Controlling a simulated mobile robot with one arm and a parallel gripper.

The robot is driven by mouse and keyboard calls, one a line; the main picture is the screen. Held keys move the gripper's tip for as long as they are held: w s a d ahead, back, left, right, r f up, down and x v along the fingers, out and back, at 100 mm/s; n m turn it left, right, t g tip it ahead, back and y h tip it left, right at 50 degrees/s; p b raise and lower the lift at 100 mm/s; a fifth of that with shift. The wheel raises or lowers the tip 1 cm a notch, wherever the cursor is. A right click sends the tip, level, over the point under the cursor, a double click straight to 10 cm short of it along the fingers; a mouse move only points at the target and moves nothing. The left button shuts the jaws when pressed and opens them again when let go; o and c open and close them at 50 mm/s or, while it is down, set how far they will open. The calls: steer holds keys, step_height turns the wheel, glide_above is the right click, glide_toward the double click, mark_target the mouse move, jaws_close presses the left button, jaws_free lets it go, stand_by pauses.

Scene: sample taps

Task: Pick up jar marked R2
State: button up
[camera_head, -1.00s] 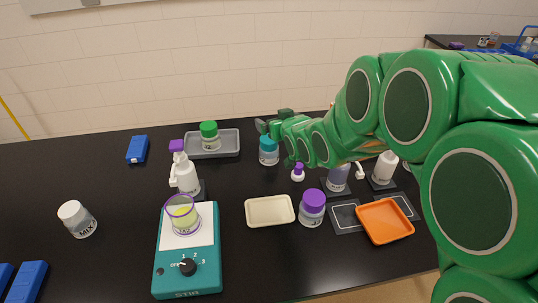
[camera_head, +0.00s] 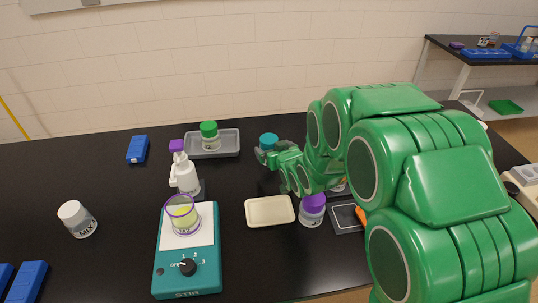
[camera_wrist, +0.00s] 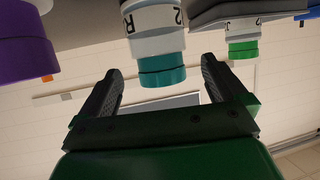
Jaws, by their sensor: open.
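The jar marked R2 has a teal lid and a white body; its lid (camera_head: 269,140) shows above my gripper in the head view, which hides the body. In the wrist view, which is upside down, the R2 jar (camera_wrist: 155,38) has parts of "R" and "2" readable on its label. My gripper (camera_wrist: 161,72) is open there, one finger on each side of the jar's lid in the picture. I cannot tell whether the fingers reach around the jar. In the head view my gripper (camera_head: 264,157) is low, directly in front of the jar.
A green-lidded jar (camera_head: 210,142) stands in a grey tray (camera_head: 230,149) left of R2. A white bottle (camera_head: 185,176), a teal stirrer (camera_head: 187,274) with a beaker, a cream dish (camera_head: 268,212) and a purple-lidded jar (camera_head: 312,210) are nearby. The black bench is clear between stirrer and MIX jar (camera_head: 77,219).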

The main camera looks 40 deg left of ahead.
steer(key=shift+w+a+f, duration=0.5)
steer(key=shift+a+f, duration=0.25)
steer(key=shift+a, duration=0.05)
steer(key=shift+x, duration=1.6)
steer(key=shift+f, duration=0.15)
steer(key=c, duration=1.1)
